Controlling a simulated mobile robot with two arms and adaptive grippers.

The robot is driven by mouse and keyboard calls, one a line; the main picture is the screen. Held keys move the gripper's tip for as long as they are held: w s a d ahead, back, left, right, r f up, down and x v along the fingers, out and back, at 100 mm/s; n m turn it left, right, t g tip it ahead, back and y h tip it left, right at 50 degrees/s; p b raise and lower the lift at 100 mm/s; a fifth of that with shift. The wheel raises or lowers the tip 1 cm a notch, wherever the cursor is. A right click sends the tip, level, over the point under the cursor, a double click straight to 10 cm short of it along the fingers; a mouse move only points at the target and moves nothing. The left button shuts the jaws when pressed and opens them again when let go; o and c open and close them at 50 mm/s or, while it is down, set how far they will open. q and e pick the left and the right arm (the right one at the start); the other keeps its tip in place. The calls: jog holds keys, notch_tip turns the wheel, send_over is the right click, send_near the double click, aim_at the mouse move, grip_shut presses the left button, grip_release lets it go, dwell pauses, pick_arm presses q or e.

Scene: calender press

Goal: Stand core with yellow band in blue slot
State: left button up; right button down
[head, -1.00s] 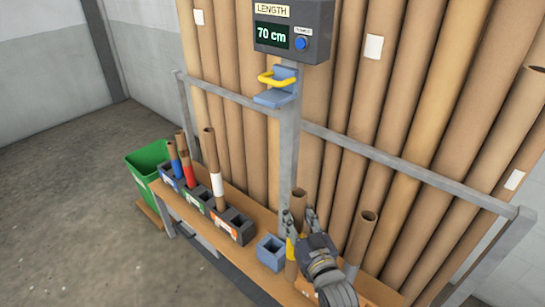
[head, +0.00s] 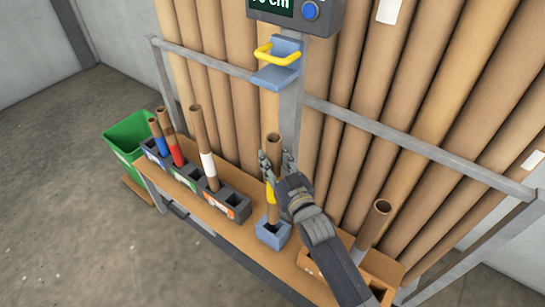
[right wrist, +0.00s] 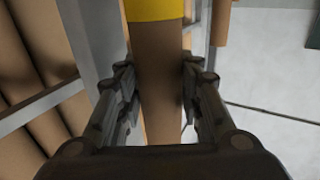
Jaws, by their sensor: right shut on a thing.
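The brown core with the yellow band (head: 271,192) is upright between the fingers of my right gripper (head: 277,165). The gripper is shut on it; in the right wrist view the fingers flank the core (right wrist: 158,75) below its yellow band. The core's lower end meets a small blue-grey block (head: 273,235) on the bench; I cannot tell how deep it sits in it. At the left, a dark holder with a blue label (head: 152,152) holds a core with a blue band (head: 158,137). My left gripper is not in view.
A red-banded core (head: 176,150) and a white-banded core (head: 207,163) stand in dark holders. An orange-labelled holder (head: 238,203) has open slots. An open-topped box (head: 385,270) with a core is at right. A green bin (head: 118,150) stands left; tall tubes and a rail are behind.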

aim_at(277, 173)
jog(key=shift+w+f+b, duration=0.15)
jog(key=shift+f+b, duration=0.4)
jog(key=shift+f, duration=0.3)
jog(key=shift+f+b, duration=0.8)
jog(key=shift+b, duration=0.1)
jog(key=shift+f+b, duration=1.9)
jog(key=shift+f, duration=0.95)
jog(key=shift+f+b, duration=1.3)
jog(key=shift+f, duration=0.7)
jog(key=shift+f+b, duration=0.35)
jog(key=shift+b, duration=0.1)
jog(key=c, duration=1)
grip_release()
jog(key=shift+c, duration=0.2)
